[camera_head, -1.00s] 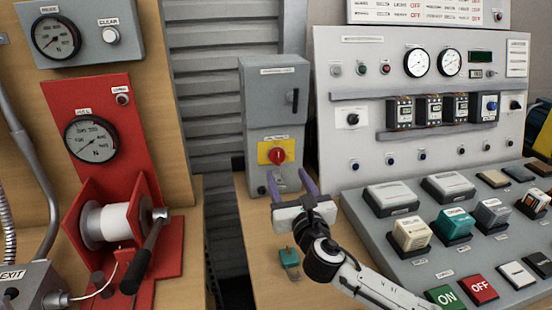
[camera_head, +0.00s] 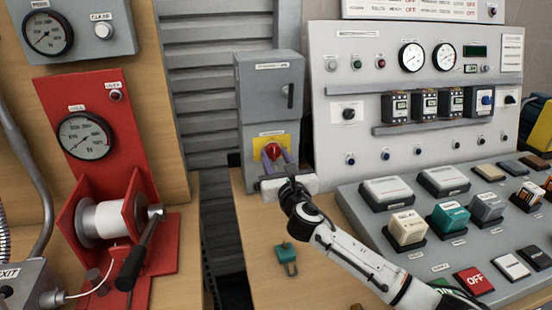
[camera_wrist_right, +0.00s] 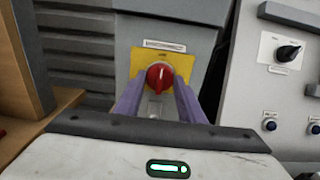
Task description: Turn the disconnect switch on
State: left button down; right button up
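The disconnect switch is a red rotary knob (camera_head: 272,151) on a yellow plate (camera_head: 258,144), low on the front of a grey cabinet (camera_head: 268,100). In the right wrist view the red knob (camera_wrist_right: 159,76) shows between and just beyond my fingertips, its grip ridge roughly upright. My right gripper (camera_head: 274,163) points at the knob with its purple fingers apart, one on each side of the knob's lower part. Whether the fingers touch the knob I cannot tell. The right gripper also shows in the right wrist view (camera_wrist_right: 158,88). My left gripper is not in view.
A teal padlock (camera_head: 287,252) lies on the wooden table in front of the cabinet. A control panel (camera_head: 335,140) and a sloped desk of buttons (camera_head: 375,222) stand to the right. A red winch (camera_head: 160,245) stands left, beyond a dark gap.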

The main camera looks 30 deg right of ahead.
jog(key=shift+c, duration=1.4)
jog(key=m, duration=0.8)
jog(key=shift+f+m, duration=0.1)
jog(key=shift+m, duration=0.3)
jog(key=m+b, duration=0.1)
jog(key=m, duration=0.3)
jog(key=shift+m, duration=2.5)
